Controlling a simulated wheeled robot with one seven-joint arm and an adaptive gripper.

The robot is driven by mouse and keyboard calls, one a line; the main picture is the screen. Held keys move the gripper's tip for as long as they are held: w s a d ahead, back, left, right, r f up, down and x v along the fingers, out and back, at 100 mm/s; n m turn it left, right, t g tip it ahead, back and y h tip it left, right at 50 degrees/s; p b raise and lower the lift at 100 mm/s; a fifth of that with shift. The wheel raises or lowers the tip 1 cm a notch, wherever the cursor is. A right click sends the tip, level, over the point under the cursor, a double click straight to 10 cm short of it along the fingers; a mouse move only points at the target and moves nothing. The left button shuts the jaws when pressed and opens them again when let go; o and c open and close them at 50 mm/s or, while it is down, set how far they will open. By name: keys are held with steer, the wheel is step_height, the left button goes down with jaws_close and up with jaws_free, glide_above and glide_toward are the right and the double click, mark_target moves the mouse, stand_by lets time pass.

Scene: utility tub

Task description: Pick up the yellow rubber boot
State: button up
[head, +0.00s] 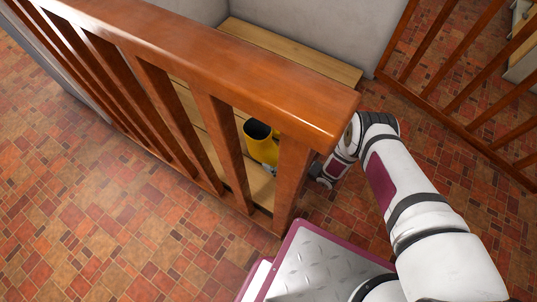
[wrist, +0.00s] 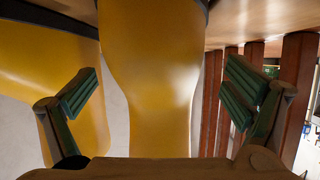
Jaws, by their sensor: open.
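The yellow rubber boot (head: 262,147) has a dark opening and shows between the railing slats in the head view, standing on the wooden boards. In the wrist view a yellow boot (wrist: 152,75) fills the middle of the picture. A second yellow boot surface (wrist: 50,75) is at the left edge, with a dark band. My gripper (wrist: 166,98) is open, with one green-padded finger on each side of the middle boot in the picture. I cannot tell whether the fingers reach around it. In the head view the railing post mostly hides my gripper.
A brown wooden railing (head: 225,55) with a thick end post stands between the head camera and the boot. Its slats also show right in the wrist view (wrist: 210,100). Wooden boards (head: 290,50) lie behind it. Another railing (head: 450,80) stands at right. Tiled floor (head: 110,190) is open at left.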

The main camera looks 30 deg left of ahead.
mark_target(268, 153)
steer(key=b+x, duration=0.2)
steer(key=x, duration=0.2)
steer(key=shift+f, duration=0.15)
steer(key=c, duration=1.7)
steer(key=shift+r, duration=0.2)
